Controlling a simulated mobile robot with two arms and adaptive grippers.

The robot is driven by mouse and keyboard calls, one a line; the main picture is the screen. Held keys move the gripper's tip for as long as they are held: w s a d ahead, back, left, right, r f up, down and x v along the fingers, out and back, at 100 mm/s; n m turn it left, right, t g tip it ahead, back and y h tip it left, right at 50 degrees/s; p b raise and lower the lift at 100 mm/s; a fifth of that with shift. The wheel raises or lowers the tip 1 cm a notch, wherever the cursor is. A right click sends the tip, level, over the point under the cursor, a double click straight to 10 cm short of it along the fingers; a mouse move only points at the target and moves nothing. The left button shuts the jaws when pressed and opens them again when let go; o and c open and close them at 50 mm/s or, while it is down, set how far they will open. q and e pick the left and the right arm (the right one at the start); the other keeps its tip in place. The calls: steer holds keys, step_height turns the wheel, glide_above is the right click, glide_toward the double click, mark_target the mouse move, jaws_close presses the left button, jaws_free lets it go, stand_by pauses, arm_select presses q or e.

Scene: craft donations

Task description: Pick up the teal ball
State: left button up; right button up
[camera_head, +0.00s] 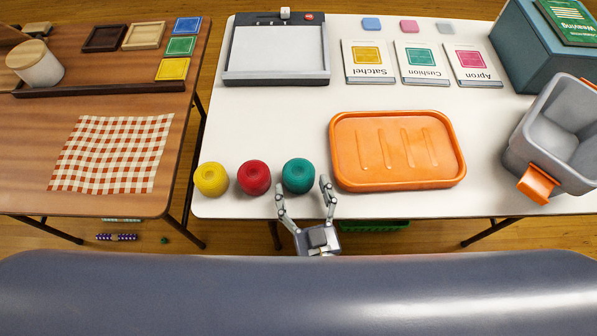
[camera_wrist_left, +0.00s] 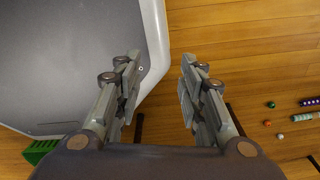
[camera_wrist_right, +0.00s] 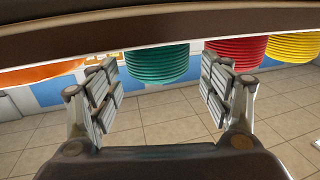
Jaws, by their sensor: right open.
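The teal ball (camera_head: 298,175), a ribbed round ball like wound yarn, sits on the white table near its front edge. It is at the right end of a row with the red ball (camera_head: 254,177) and the yellow ball (camera_head: 211,179). My right gripper (camera_head: 303,188) is open and empty at the front edge, its fingers pointing at the teal ball from the front. In the right wrist view the teal ball (camera_wrist_right: 157,63) shows between the spread fingers, toward their tips; I cannot tell if they touch it. My left gripper (camera_wrist_left: 160,60) shows only in its wrist view, open and empty.
An orange tray (camera_head: 397,183) lies just right of the teal ball. A grey bin (camera_head: 555,160) with an orange handle stands at the table's right. A brown table (camera_head: 100,205) with a checked cloth (camera_head: 112,153) is at left. Small balls (camera_wrist_left: 270,104) lie on the floor.

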mark_target(299, 172)
steer(key=x, duration=0.3)
steer(key=shift+w+r+p, duration=0.25)
steer(key=shift+w+p, duration=0.05)
steer(key=shift+w, duration=0.15)
steer(key=shift+w+f, duration=0.1)
steer(key=shift+w, duration=0.35)
steer(key=c, duration=0.8)
arm_select(q)
steer(key=shift+w+a+r, duration=0.3)
steer(key=shift+w+r, duration=0.15)
steer(key=shift+w, duration=0.35)
steer(key=shift+r, duration=0.1)
arm_select(e)
steer(key=shift+c, duration=0.2)
